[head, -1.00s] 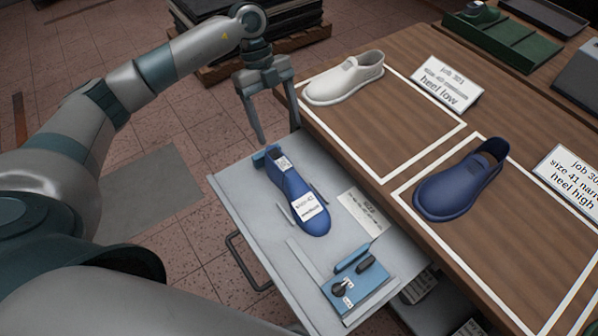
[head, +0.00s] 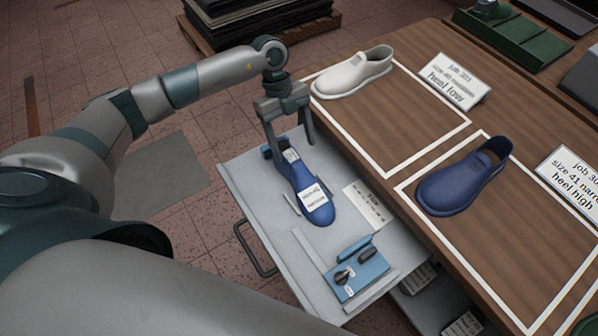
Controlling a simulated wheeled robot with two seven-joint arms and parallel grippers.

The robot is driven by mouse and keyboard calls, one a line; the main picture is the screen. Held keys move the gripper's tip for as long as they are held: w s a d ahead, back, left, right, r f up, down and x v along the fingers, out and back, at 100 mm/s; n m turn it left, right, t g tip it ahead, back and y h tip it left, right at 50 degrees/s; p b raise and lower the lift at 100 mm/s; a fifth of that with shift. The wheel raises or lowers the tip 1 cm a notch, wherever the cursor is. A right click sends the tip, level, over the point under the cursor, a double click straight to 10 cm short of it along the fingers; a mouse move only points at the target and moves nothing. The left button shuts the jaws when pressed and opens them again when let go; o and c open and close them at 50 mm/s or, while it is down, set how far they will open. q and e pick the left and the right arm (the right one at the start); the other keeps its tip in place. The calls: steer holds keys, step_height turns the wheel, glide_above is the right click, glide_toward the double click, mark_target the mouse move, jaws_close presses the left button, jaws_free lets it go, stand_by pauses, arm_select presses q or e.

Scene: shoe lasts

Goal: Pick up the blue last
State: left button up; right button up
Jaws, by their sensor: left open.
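The blue last (head: 297,174) lies in the open grey drawer (head: 245,182), toe toward me, with a white label on its front and a small tag near its heel. A blue block stands at its heel end. My left gripper (head: 292,147) is open over the heel end of the last, fingers pointing down on either side of it in the picture. I cannot tell whether the fingers touch it. My right gripper is not in view.
A white shoe (head: 352,72) and a blue shoe (head: 462,178) stand in white-outlined areas on the wooden bench (head: 400,125). Job cards (head: 455,82) stand behind them. A blue fixture with knobs (head: 357,273) and a paper card (head: 368,205) lie in the drawer.

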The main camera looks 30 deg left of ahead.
mark_target(295, 157)
arm_select(q)
steer(key=p+x, duration=0.1)
steer(key=x, duration=0.2)
steer(key=shift+d+f, duration=0.1)
steer(key=shift+f, duration=0.15)
steer(key=shift+s+f, duration=0.1)
steer(key=shift+f, duration=0.2)
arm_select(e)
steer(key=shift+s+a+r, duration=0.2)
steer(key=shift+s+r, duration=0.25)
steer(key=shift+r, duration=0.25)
arm_select(q)
steer(key=shift+d, duration=0.1)
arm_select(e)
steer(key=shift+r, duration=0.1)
arm_select(q)
steer(key=shift+s+f+p, duration=0.3)
steer(key=shift+f+p, duration=0.25)
steer(key=shift+p, duration=0.05)
steer(key=p+x, duration=0.1)
steer(key=x, duration=0.2)
steer(key=shift+s+f, duration=0.1)
steer(key=shift+s, duration=0.1)
steer(key=shift+f, duration=0.5)
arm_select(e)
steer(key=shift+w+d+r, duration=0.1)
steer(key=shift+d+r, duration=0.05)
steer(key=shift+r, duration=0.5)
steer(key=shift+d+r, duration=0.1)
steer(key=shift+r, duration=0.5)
